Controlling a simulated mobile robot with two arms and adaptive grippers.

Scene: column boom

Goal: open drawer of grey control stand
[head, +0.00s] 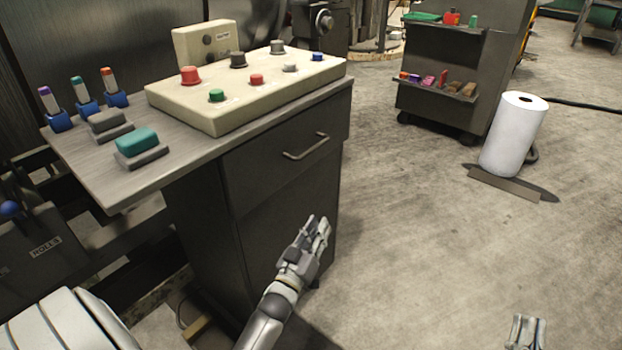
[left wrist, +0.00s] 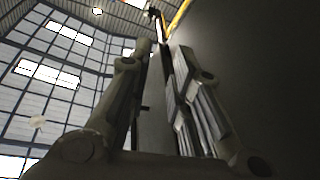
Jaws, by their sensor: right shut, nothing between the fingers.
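The grey control stand (head: 205,215) is at the left of the head view, with a flat top. Its drawer (head: 268,165) is closed, front flush with the stand, with a metal bar handle (head: 306,147) near the top edge. My left gripper (head: 318,226) is below the handle in the picture, in front of the lower panel, apart from the handle, pointing up. Its fingers stand apart with nothing between them, as the left wrist view (left wrist: 162,75) also shows; a dark surface fills that view's right side. My right gripper (head: 526,322) is shut and empty at the bottom right.
A cream button panel (head: 230,118) with colored knobs sits on the stand top. A dark tool cart (head: 440,115) and a white roll (head: 513,135) stand at the right. The floor between is clear.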

